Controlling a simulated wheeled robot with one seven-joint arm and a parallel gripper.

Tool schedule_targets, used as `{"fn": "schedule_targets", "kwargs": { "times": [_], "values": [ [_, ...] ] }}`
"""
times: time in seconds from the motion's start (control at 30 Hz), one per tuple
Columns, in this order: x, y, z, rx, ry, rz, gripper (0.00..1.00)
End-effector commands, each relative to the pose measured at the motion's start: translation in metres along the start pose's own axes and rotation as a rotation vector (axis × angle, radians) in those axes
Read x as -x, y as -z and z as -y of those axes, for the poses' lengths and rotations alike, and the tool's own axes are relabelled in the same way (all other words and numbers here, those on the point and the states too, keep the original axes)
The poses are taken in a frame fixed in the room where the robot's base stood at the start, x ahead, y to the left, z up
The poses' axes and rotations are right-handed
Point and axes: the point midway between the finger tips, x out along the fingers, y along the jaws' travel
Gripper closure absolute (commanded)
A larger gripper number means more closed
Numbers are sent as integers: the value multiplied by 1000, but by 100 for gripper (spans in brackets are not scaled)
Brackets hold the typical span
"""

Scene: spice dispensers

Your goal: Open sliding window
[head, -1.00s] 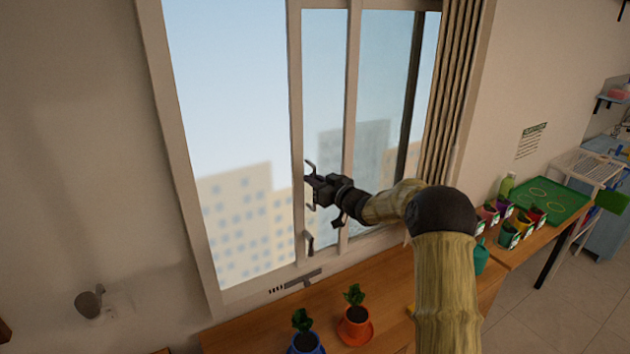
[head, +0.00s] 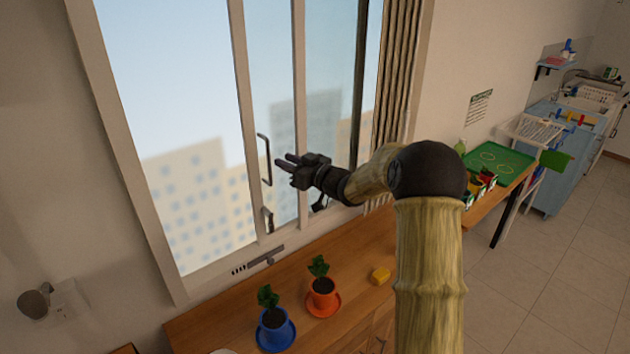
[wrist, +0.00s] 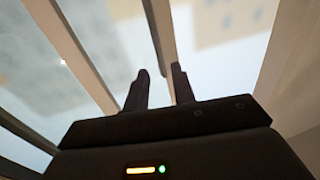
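The sliding window (head: 245,120) has a light frame, with a dark upright handle (head: 266,160) on the sash's left stile. A wide, brighter area lies left of that stile; the sash area to its right looks slightly tinted. My gripper (head: 281,161) is just right of the handle in the head view, its fingers pointing left toward it. The fingers look apart from the handle and hold nothing. In the wrist view the gripper (wrist: 160,76) shows two separated fingertips, with a frame bar between and beyond them. The handle cannot be made out there.
A small latch (head: 269,220) sits low on the sash. Gathered curtains (head: 398,90) hang at the right. A green tray (head: 500,162) lies farther right.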

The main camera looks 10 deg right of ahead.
Motion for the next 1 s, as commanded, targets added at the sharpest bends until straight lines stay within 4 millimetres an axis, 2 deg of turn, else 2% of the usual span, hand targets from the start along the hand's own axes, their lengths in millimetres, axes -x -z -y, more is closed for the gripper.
{"fn": "schedule_targets", "kwargs": {
  "times": [0.03, 0.3, 0.47, 0.63, 1.0],
  "values": [
    [12, -3, -1, 2, -3, -1, 74],
    [65, -3, -1, 2, -3, 0, 74],
    [88, -2, -1, 1, -2, 1, 74],
    [96, 0, 0, -1, 0, -1, 74],
    [95, -3, 2, 0, -23, 20, 74]
  ]
}}
